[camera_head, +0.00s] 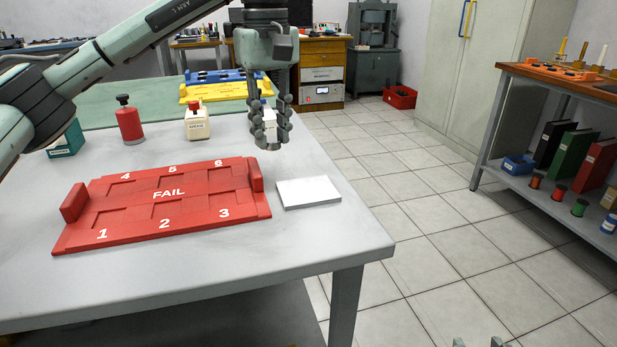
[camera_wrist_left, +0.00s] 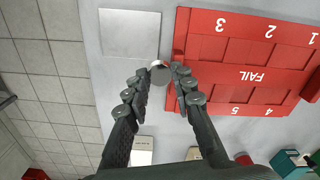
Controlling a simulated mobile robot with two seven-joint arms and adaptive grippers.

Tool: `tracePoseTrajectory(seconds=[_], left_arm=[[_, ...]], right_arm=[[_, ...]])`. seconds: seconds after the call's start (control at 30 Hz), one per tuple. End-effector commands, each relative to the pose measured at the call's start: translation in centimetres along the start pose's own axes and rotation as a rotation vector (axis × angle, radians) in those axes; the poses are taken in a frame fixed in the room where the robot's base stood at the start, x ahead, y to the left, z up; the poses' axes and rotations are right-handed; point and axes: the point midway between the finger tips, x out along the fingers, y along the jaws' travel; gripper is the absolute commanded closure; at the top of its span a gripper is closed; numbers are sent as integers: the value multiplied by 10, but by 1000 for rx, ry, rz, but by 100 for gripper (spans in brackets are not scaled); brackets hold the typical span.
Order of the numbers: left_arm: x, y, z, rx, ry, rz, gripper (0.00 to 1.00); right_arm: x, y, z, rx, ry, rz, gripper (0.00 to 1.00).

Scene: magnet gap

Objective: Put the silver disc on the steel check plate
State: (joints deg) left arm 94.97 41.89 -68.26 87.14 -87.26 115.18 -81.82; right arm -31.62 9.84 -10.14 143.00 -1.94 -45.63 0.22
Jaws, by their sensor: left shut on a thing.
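The steel check plate (camera_head: 308,192) is a pale flat square on the table, right of the red tray; it also shows in the left wrist view (camera_wrist_left: 130,33). My left gripper (camera_head: 270,132) is shut, above the table behind the plate. Two fingertips of my right gripper (camera_head: 478,342) show at the bottom edge, spread apart.
The red FAIL tray (camera_head: 165,222) with numbered pockets lies left of the plate, with raised end blocks. A red bottle (camera_head: 130,124), a white container (camera_head: 197,123) and a teal box (camera_head: 68,139) stand behind it. The table's right edge is close to the plate.

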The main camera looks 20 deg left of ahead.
Motion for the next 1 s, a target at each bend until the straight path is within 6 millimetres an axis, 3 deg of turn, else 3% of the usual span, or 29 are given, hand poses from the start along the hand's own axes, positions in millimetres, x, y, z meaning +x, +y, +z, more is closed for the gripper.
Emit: tracePoseTrajectory(seconds=[0.07, 0.3, 0.47, 0.7, 1.0], left_arm=[[13, 14, 14, 6, -1, -2, 100], [32, 40, 37, 1, 0, -1, 100], [40, 43, 40, -1, 0, -1, 100], [73, 42, 39, -1, -1, -2, 100], [75, 43, 39, 0, 0, 0, 100]], right_arm=[[1, -8, -14, 6, 73, -16, 60], [0, -10, -22, 9, 101, -21, 60], [0, -11, -23, 10, 111, -24, 60], [-1, -19, -40, 18, 190, -41, 60], [-1, -20, -42, 19, 200, -42, 60]])
